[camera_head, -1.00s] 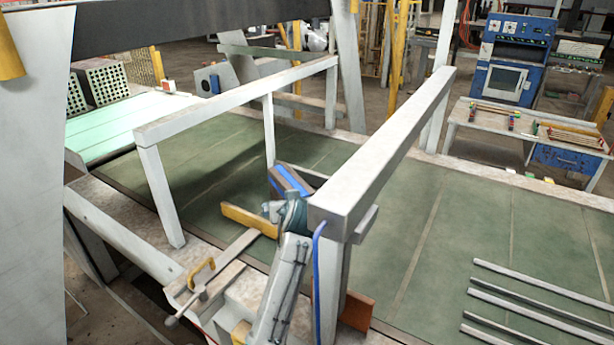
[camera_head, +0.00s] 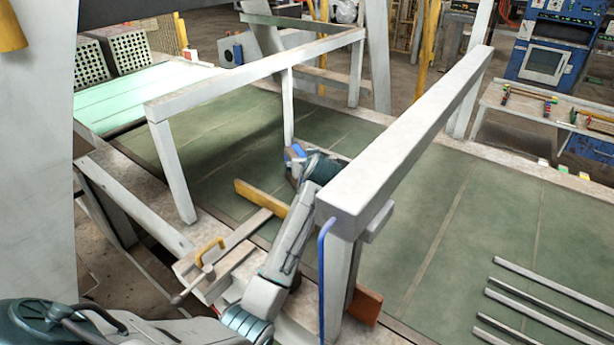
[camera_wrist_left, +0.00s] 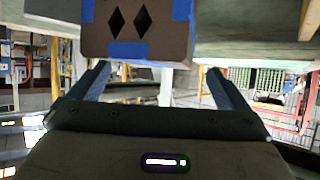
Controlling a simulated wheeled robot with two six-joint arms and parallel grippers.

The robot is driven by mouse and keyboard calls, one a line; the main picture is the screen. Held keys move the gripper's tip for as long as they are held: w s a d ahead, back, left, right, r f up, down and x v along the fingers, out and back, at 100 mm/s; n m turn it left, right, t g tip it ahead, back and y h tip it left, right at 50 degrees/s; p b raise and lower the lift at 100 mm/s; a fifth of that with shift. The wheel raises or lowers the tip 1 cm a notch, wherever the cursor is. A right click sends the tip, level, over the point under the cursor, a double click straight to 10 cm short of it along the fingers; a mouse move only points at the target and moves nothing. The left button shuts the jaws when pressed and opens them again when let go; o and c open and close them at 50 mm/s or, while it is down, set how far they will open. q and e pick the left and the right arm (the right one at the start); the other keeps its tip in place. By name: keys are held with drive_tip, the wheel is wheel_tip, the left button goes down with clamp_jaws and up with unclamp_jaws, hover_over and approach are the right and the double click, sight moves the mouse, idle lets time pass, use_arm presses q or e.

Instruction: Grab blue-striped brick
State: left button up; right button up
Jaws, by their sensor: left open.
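The blue-striped brick (camera_wrist_left: 170,35) fills the top middle of the left wrist view. It is brown-grey with blue bands and two diamond-shaped holes in the face towards me. My left gripper (camera_wrist_left: 158,70) is open, its two fingers spread at either side of the brick's lower edge. I cannot tell whether they touch it. In the head view the brick (camera_head: 294,153) shows only as a small blue and brown patch behind my left arm's wrist, under the white frame. The left fingertips are hidden there. My right gripper is not in view.
A white beam (camera_head: 415,130) on posts runs close to the right of my left arm. A yellow bar (camera_head: 260,196) lies beside the forearm. Several grey metal bars (camera_head: 545,300) lie at the right on the green conveyor (camera_head: 450,235), which is otherwise largely clear.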

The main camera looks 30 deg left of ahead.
use_arm(q)
drive_tip(key=shift+x, duration=1.3)
drive_tip(key=shift+s+d, duration=0.1)
drive_tip(key=c, duration=0.7)
clamp_jaws()
